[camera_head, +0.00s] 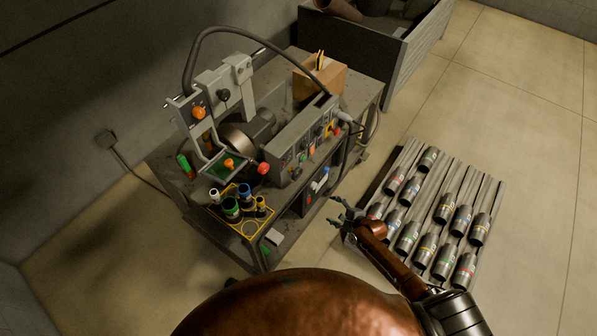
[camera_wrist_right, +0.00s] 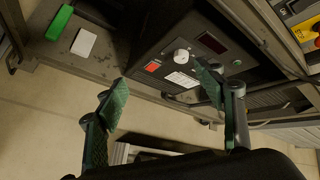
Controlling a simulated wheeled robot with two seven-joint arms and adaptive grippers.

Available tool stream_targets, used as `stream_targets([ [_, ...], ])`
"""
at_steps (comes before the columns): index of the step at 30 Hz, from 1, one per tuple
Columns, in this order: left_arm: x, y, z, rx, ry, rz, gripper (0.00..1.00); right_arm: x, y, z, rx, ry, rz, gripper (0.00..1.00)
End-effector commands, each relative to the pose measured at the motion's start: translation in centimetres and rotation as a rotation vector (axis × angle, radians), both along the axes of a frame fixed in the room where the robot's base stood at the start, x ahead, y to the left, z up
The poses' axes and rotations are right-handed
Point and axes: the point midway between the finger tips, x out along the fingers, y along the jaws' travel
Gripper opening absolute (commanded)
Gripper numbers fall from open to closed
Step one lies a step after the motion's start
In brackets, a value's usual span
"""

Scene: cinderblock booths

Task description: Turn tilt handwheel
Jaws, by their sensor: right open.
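The bench machine (camera_head: 235,125) stands on a grey cart and carries several knobs. They include an orange knob on the upright (camera_head: 198,112), a black knob (camera_head: 223,95), an orange knob over the green plate (camera_head: 228,163) and a red knob (camera_head: 263,168). I cannot tell which one is the tilt handwheel. My right gripper (camera_head: 345,209) is open and empty in front of the cart, to the right of a dark control box (camera_head: 314,192). In the right wrist view my right gripper (camera_wrist_right: 164,88) has that box beyond its fingers, with a white knob (camera_wrist_right: 181,57). My left gripper is not in view.
Several bottles (camera_head: 232,208) stand in a yellow-edged holder at the cart's front corner. A cardboard box (camera_head: 320,78) sits at the back of the cart. A rack of metal cylinders (camera_head: 425,242) lies on the floor at right. Open floor (camera_head: 510,110) extends beyond it.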

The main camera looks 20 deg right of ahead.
Motion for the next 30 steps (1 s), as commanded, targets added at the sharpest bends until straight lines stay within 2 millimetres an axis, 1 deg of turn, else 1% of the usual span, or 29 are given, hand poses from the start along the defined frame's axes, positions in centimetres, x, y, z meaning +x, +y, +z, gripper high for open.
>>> stream_targets([
  [1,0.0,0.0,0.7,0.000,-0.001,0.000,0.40,2.2,1.4,4.1,0.121,-0.011,-0.035,0.63],
  [2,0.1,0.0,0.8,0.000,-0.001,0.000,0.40,3.1,2.3,6.0,0.199,-0.007,-0.059,0.63],
  [3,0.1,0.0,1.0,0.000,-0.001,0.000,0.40,4.1,3.4,8.4,0.294,0.002,-0.084,0.63],
  [6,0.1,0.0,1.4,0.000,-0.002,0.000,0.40,5.7,5.9,13.2,0.494,0.036,-0.128,0.63],
  [9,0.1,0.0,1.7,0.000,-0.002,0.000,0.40,6.5,7.6,16.2,0.624,0.071,-0.151,0.63],
  [10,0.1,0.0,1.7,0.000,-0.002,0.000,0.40,6.6,8.0,16.8,0.652,0.080,-0.155,0.63],
  [12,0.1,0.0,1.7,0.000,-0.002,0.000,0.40,6.8,8.6,17.7,0.693,0.093,-0.162,0.63],
  [15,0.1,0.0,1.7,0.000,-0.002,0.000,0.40,7.4,9.2,17.9,0.716,0.102,-0.167,0.63],
  [17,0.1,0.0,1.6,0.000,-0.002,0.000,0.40,8.0,9.6,17.6,0.718,0.104,-0.168,0.63],
  [25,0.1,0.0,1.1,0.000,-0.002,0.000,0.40,11.3,11.6,15.9,0.714,0.101,-0.168,0.63],
  [30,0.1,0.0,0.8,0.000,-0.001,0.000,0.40,12.6,12.4,15.3,0.714,0.102,-0.169,0.63],
])
